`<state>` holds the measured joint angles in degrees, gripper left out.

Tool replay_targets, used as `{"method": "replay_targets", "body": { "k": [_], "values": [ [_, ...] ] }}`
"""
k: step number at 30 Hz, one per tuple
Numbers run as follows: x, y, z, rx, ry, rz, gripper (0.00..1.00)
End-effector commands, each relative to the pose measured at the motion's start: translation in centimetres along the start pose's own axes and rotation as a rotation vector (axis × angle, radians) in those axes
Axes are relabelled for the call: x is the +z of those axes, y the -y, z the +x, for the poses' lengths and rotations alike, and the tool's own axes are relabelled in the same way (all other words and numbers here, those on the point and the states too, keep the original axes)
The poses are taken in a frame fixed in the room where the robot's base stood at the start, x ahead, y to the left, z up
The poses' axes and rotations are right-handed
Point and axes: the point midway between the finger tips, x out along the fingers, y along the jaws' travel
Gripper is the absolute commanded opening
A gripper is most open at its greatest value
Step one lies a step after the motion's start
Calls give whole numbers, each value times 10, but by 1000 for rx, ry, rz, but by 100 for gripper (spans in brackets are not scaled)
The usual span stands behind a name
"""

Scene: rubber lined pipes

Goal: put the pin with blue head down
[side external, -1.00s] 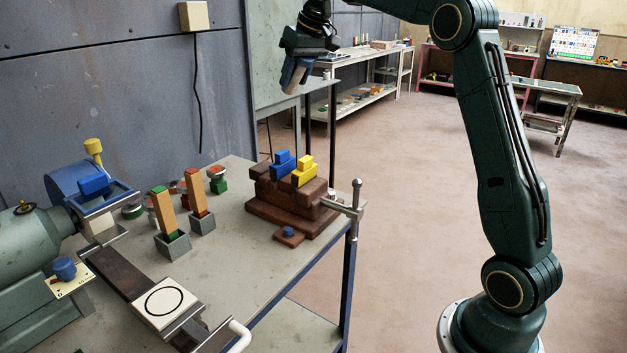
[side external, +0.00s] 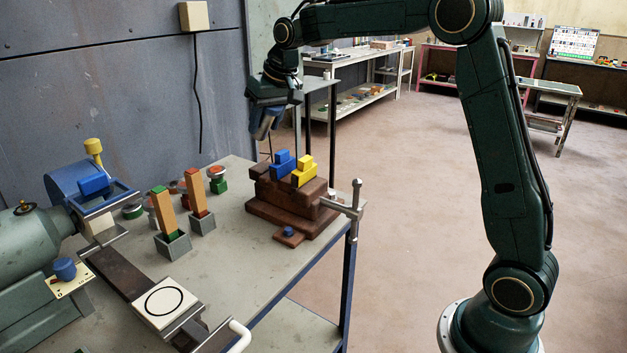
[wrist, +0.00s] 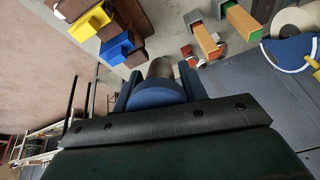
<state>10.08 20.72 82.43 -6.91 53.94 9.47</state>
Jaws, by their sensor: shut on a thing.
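My gripper (side external: 264,124) hangs in the air above the far end of the workbench, behind the brown stepped block. It is shut on the pin with blue head (wrist: 160,93). In the wrist view the round blue head sits between the two blue fingers, and a grey-brown shaft points away from my gripper.
The brown stepped block (side external: 270,212) carries blue (side external: 283,164) and yellow (side external: 303,172) pieces, with a metal clamp (side external: 350,207) beside it. Two orange posts stand in grey holders (side external: 173,246). A cream plate (side external: 166,301) with a black ring lies nearer. Bare bench shows between them.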

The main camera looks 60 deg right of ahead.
Motion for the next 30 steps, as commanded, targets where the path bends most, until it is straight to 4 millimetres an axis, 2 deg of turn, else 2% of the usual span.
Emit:
{"method": "replay_targets", "body": {
  "k": [6, 15, 30],
  "values": [
    [32, 26, 32, 10, -3, 23, 0],
    [81, 43, 65, 18, -5, 44, 0],
    [124, 46, 85, 18, -7, 47, 0]
  ]
}}
